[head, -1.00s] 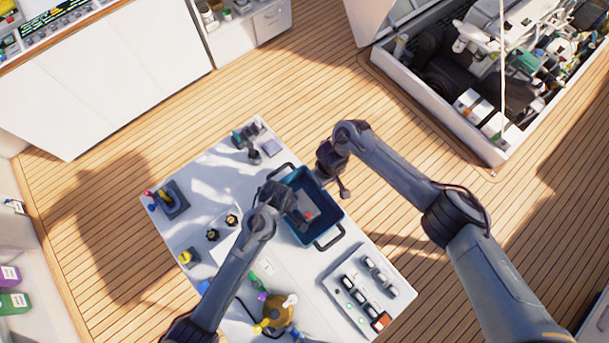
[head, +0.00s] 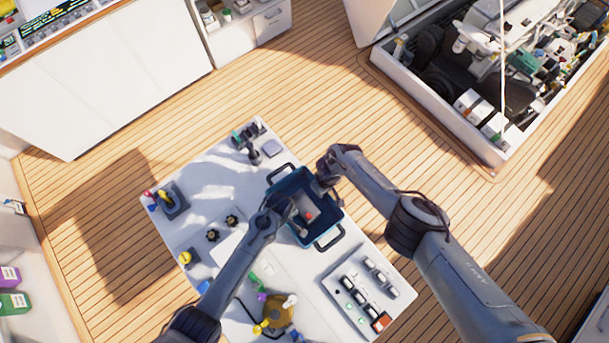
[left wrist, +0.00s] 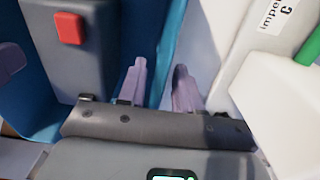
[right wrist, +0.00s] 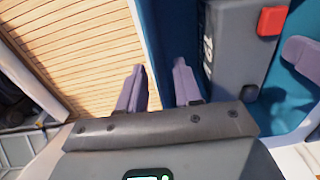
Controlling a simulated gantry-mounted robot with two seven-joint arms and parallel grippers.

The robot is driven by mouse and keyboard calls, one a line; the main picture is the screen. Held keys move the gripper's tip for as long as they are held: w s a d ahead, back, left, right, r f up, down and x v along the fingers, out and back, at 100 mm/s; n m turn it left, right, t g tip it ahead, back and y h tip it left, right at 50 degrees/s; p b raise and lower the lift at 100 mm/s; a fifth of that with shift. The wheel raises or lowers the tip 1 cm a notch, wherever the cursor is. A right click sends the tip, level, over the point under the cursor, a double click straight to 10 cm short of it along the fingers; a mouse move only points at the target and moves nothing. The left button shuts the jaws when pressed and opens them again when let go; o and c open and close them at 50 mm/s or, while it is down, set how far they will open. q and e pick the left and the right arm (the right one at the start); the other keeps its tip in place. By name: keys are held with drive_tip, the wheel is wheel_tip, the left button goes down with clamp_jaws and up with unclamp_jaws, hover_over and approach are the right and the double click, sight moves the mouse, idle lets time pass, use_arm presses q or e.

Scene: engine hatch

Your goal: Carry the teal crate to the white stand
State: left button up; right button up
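The teal crate (head: 283,202) stands on the white worktop and has a dark handle at each end. Inside it is a grey block with a red square (head: 309,215). My left gripper (left wrist: 160,90) is at the crate's left long side. Its fingers are apart, with the blue wall (left wrist: 171,45) between them. My right gripper (right wrist: 156,88) is at the right long side, fingers apart on either side of that wall (right wrist: 157,40). Neither pair looks closed on the wall. I cannot pick out a separate white stand in these views.
The white worktop (head: 300,262) also bears a switch panel (head: 362,290), a brass-coloured round part (head: 279,312), black knobs (head: 213,235) and a lever block (head: 172,200). An open engine hatch (head: 470,130) lies at upper right. Wooden deck (head: 290,95) between is clear.

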use_arm(q)
drive_tip(key=shift+f, duration=0.45)
use_arm(e)
drive_tip(key=shift+f, duration=0.45)
use_arm(q)
clamp_jaws()
use_arm(e)
clamp_jaws()
